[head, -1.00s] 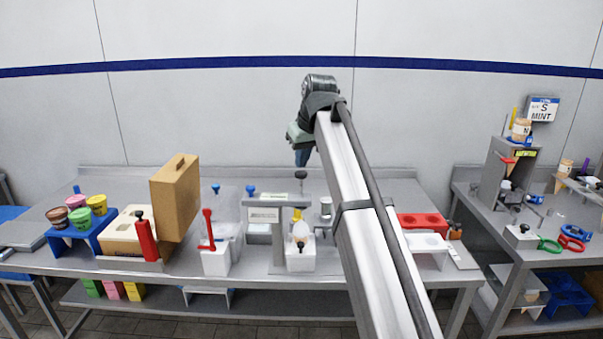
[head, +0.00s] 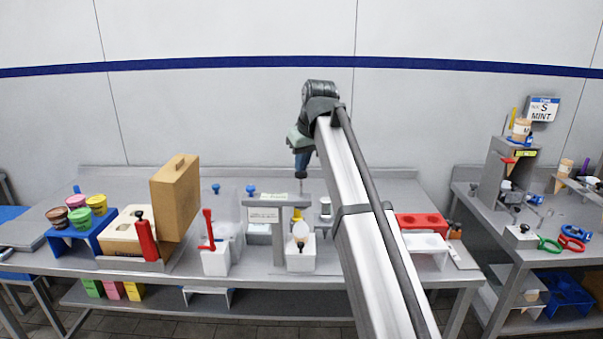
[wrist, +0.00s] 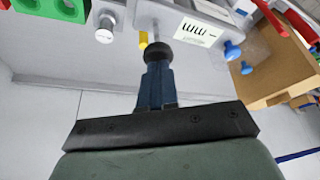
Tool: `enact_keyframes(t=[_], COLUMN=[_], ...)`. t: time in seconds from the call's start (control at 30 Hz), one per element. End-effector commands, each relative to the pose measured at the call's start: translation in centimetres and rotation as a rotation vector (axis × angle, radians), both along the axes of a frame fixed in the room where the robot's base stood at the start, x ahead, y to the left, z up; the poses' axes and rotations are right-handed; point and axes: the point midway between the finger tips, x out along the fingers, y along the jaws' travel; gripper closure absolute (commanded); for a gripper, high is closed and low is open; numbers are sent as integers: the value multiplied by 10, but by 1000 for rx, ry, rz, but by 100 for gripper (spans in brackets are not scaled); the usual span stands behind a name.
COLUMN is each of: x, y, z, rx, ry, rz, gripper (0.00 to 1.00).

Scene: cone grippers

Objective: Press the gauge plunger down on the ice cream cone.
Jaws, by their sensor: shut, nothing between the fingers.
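The grey gauge frame (head: 278,240) stands mid-table with a label on its front. Its plunger has a dark knob (head: 301,174) on a thin rod rising above the frame's top bar. The ice cream cone (head: 300,231) sits upright in a white block (head: 300,262) under that bar, its pale top showing. My gripper (head: 302,167) is shut and empty, pointing down with its blue fingers over the knob. In the wrist view the fingertips (wrist: 158,66) meet the dark knob (wrist: 160,52) and appear to touch it. Whether the plunger's lower end touches the ice cream is unclear.
A brown case (head: 174,200) and a red-handled tool (head: 208,228) stand left of the gauge. A metal cup (head: 325,208) is close on its right. A red holder (head: 422,221) and a white stand (head: 427,243) are farther right.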

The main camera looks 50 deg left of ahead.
Motion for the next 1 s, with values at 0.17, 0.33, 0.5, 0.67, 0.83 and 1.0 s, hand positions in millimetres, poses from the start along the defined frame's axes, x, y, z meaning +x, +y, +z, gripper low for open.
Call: enact_keyframes(t=[0.17, 0.33, 0.5, 0.67, 0.83, 1.0], x=[0, 0, 0, 0, 0, 0], y=[0, 0, 0, 0, 0, 0], z=[-5, -8, -12, -16, -21, -25], rx=[0, 0, 1, 1, 1, 0], ry=[0, 0, 0, 0, 0, 0], rz=[0, 0, 0, 0, 0, 0], gripper=[100, 100, 100, 100, 100, 100])
